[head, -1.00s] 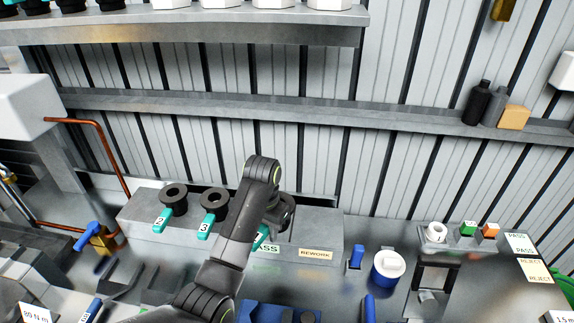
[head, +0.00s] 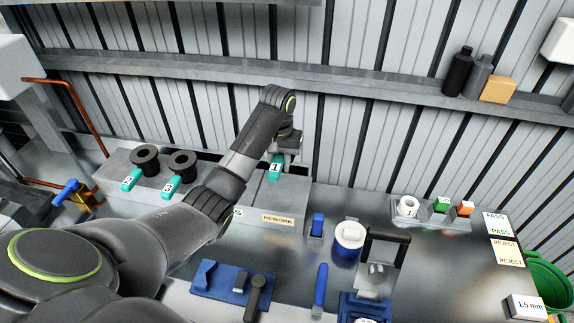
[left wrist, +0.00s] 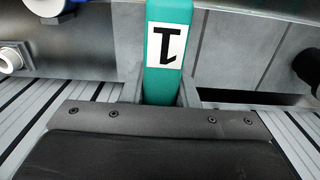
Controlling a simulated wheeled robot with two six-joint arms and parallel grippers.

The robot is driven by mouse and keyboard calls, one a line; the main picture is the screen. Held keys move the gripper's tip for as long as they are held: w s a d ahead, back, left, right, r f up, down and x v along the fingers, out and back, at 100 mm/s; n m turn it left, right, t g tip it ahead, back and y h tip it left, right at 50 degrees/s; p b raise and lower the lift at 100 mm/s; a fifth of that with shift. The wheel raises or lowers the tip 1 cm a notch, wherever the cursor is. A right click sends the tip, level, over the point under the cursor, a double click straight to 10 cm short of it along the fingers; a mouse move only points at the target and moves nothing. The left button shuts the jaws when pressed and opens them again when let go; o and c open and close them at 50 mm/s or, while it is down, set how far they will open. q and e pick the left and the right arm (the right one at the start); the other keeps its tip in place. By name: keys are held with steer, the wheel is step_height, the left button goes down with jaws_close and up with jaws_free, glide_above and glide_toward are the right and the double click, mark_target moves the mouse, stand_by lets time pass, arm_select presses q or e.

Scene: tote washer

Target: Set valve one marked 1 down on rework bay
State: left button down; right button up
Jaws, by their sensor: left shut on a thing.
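Valve one, with a teal handle marked 1 (head: 276,168), is held by my left gripper (head: 286,148) over the back of the right-hand part of the grey block. The rework bay (head: 290,192) is that part, with a REWORK label on its front. In the left wrist view the teal handle (left wrist: 163,85) sits between the fingers of my left gripper (left wrist: 160,94), with the 1 upside down. The valve's dark body is mostly hidden by the gripper in the head view. I cannot tell whether the valve touches the bay. My right gripper is not in view.
Valve two (head: 131,180) and valve three (head: 170,187) stand on the block's left part. My left arm covers much of the PASS label. A blue-and-white tub (head: 347,240), a dark frame (head: 385,238) and a blue tray (head: 220,281) stand in front. The ribbed wall is close behind.

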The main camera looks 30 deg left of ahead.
arm_select(q)
steer(key=shift+w+d+f, duration=0.15)
steer(key=shift+d+f, duration=0.1)
step_height(320, 180, down, 5)
steer(key=shift+r+b, duration=0.15)
steer(key=shift+b, duration=0.4)
steer(key=shift+f, duration=0.85)
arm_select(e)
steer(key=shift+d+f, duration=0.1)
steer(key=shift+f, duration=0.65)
arm_select(q)
steer(key=shift+f, duration=0.1)
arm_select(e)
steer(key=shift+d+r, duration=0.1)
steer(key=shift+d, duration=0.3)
arm_select(q)
steer(key=shift+f, duration=0.1)
